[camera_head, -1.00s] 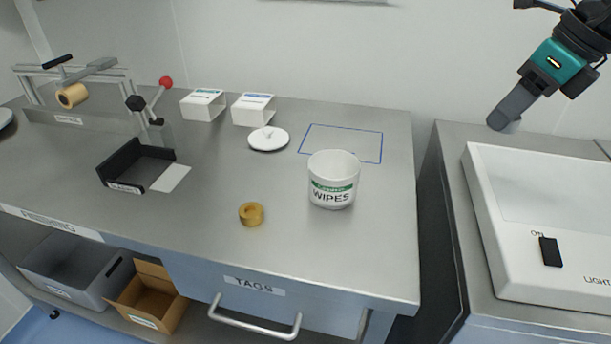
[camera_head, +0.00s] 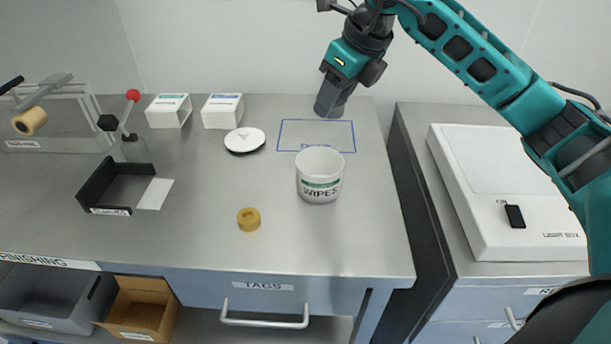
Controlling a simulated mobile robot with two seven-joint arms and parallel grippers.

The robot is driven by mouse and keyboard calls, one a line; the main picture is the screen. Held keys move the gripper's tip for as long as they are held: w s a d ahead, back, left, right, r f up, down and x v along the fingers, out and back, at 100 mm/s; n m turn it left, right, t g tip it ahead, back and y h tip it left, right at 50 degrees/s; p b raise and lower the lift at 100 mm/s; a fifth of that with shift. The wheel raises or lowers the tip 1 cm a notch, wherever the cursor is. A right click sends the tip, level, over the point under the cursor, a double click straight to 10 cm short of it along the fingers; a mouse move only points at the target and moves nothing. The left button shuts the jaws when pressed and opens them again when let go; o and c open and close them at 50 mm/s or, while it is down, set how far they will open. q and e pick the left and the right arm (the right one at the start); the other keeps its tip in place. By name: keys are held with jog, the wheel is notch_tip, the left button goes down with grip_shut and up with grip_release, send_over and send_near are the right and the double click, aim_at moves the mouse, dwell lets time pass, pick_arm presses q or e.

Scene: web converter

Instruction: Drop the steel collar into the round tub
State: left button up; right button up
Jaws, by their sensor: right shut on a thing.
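The round tub is a white open tub (camera_head: 320,182) marked WIPES with a green band; it stands upright on the steel bench, right of centre. My right gripper (camera_head: 328,110) is above the back of the bench, behind the tub and slightly to its right, pointing down. Its dark fingers are shut on a small grey thing, which I take to be the steel collar; the fingers hide nearly all of it. The inside of the tub's bottom is not visible. My left gripper is not in view.
A tan ring (camera_head: 248,219) lies on the bench left of the tub. A white round lid (camera_head: 244,140), two white boxes (camera_head: 222,111), a black tray (camera_head: 112,190) and a lever press stand further left. A blue outlined rectangle (camera_head: 316,135) lies behind the tub. A light box (camera_head: 500,200) is at right.

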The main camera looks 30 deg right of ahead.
notch_tip(320, 180, down, 6)
jog(key=b, duration=0.4)
jog(key=shift+r, duration=0.1)
jog(key=o, duration=1.3)
jog(key=p, duration=0.1)
send_near(339, 116)
jog(key=shift+w+d, duration=0.3)
